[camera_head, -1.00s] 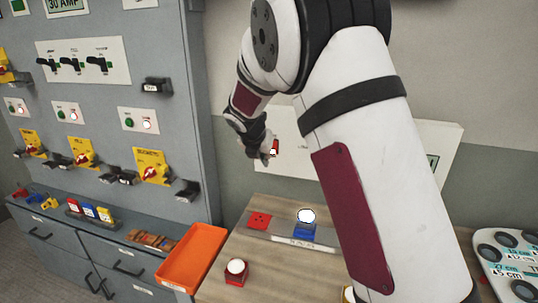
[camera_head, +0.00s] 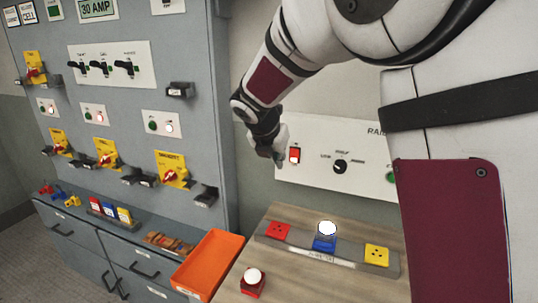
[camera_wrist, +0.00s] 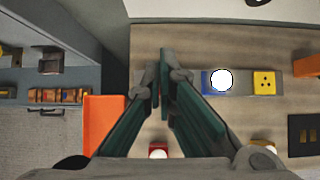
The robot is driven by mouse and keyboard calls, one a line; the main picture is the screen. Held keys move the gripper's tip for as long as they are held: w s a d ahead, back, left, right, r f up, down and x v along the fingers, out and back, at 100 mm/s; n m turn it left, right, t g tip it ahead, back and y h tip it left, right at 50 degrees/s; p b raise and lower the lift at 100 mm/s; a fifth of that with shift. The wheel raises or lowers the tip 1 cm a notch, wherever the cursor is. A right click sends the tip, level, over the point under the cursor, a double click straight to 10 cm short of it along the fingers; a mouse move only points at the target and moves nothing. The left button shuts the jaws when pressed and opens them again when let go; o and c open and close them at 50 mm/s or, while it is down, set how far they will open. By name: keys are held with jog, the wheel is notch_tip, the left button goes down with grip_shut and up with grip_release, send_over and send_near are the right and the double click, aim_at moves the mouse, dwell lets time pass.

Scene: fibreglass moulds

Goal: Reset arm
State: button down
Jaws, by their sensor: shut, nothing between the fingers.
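My gripper (camera_wrist: 160,88) is shut and empty in the wrist view, its two green fingers close together above the wooden table (camera_wrist: 190,45). In the head view my gripper (camera_head: 277,158) hangs beside the wall panel, left of its red switch (camera_head: 294,154), above the far part of the table. I cannot tell whether it touches the panel. My white arm covers the right side of the head view.
A grey switch cabinet (camera_head: 120,100) stands left.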

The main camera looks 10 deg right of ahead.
jog(key=s+d+r+m+y, duration=0.1)
jog(key=s+d+r+m, duration=0.15)
jog(key=s+m, duration=0.5)
jog(key=s+d+r+m+y, duration=0.1)
jog(key=s+r+m, duration=0.4)
jog(key=s, duration=0.4)
jog(key=s+a+f+m+y, duration=0.1)
jog(key=s+m, duration=0.7)
jog(key=s, duration=0.1)
jog(key=s+a+f+m+y, duration=0.1)
jog(key=s+m, duration=0.7)
jog(key=s, duration=0.2)
jog(key=shift+s+a+f+g, duration=0.15)
jog(key=shift+s+a+g, duration=0.15)
jog(key=shift+m, duration=0.25)
